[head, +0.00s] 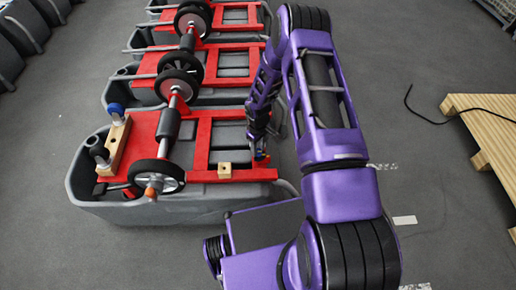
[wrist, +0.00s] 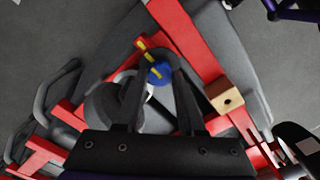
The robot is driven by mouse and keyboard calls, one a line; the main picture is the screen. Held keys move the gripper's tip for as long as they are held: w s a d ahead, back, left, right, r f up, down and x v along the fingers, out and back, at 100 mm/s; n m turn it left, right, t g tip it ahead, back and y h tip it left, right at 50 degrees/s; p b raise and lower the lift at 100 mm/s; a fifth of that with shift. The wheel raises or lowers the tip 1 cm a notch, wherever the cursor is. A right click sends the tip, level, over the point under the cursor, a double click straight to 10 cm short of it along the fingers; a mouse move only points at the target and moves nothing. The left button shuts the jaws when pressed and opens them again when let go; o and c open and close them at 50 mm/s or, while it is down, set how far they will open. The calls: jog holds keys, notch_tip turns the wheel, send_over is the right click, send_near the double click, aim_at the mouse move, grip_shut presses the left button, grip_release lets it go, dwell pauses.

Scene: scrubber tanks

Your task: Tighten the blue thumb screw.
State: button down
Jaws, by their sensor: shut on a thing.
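My gripper (head: 260,152) points down over the right end of the nearest tank's red frame. In the wrist view its two dark fingers (wrist: 158,82) are closed around a blue thumb screw (wrist: 158,72), which shows between the fingertips with a yellow stripe on its top. A yellow and dark striped piece (wrist: 147,48) lies just beyond it, over the red frame. In the head view my gripper mostly hides the screw. How far the screw is turned in cannot be told.
A small wooden block with a hole (head: 224,170) sits on the red frame (head: 203,145) left of my gripper. A wooden bar (head: 117,143) at the far left carries a blue knob (head: 115,108) and a black knob (head: 99,153). More tanks stand behind; a pallet (head: 490,125) and cable lie right.

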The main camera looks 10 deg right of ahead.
aim_at(258, 151)
jog(key=shift+w+r, duration=0.15)
jog(key=c, duration=0.8)
grip_release()
jog(key=shift+c, duration=0.2)
jog(key=shift+o, duration=0.3)
notch_tip(258, 151, up, 17)
jog(key=p, duration=0.2)
jog(key=shift+r, duration=0.2)
